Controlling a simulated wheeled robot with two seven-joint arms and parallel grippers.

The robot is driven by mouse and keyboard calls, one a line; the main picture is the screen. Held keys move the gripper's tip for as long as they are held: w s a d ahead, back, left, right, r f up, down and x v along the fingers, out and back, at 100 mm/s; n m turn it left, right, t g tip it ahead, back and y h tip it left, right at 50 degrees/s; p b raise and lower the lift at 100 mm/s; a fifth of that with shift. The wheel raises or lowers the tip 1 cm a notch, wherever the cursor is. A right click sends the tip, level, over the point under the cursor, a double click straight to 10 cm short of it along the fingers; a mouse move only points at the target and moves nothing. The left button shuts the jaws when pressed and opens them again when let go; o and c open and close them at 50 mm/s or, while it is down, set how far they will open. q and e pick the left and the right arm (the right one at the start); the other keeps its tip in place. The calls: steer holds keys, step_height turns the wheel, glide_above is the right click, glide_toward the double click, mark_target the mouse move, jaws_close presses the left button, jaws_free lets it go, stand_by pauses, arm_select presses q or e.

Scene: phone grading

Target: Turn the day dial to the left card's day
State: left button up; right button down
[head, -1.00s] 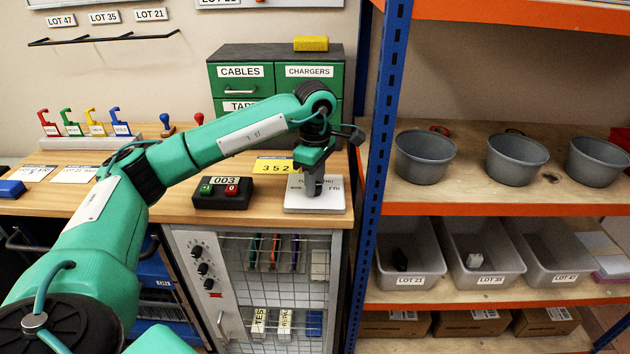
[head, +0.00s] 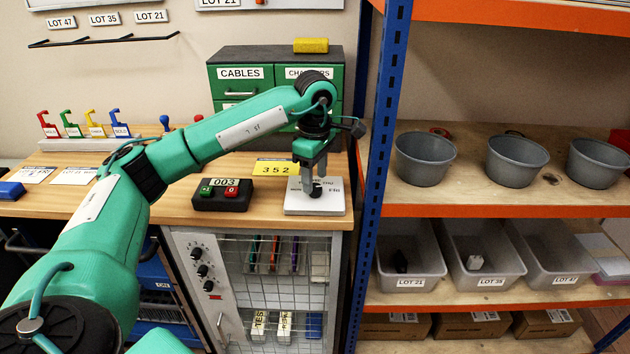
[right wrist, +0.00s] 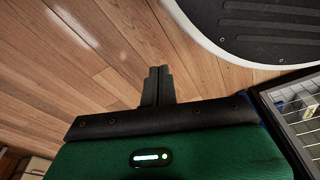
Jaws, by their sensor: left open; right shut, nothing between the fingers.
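The day dial is a white plate (head: 328,207) with day words on it and a black knob (head: 316,190), near the right end of the wooden bench. My left gripper (head: 312,184) is open, pointing down over the plate, with its fingers by the knob. Whether it touches the knob I cannot tell. Part of the plate's lettering is hidden by the gripper; "FRI" shows at its right. Two white cards lie at the bench's left, the left card (head: 33,175) and another card (head: 74,177); their print is too small to read surely. My right gripper (right wrist: 157,86) is shut and empty above a wooden floor.
A black box (head: 222,204) with green and red buttons, marked 003, sits left of the dial. A yellow 352 tag (head: 275,168) lies behind it. A green drawer cabinet (head: 226,88) stands behind. A blue shelf post (head: 377,170) rises close at the right.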

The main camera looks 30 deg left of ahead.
mark_target(315, 187)
arm_select(q)
step_height(315, 187, up, 12)
steer(key=shift+p, duration=0.3)
arm_select(e)
steer(key=shift+s+d+f, duration=0.15)
steer(key=shift+s+f, duration=0.2)
steer(key=shift+f, duration=0.1)
arm_select(q)
steer(key=shift+f, duration=0.15)
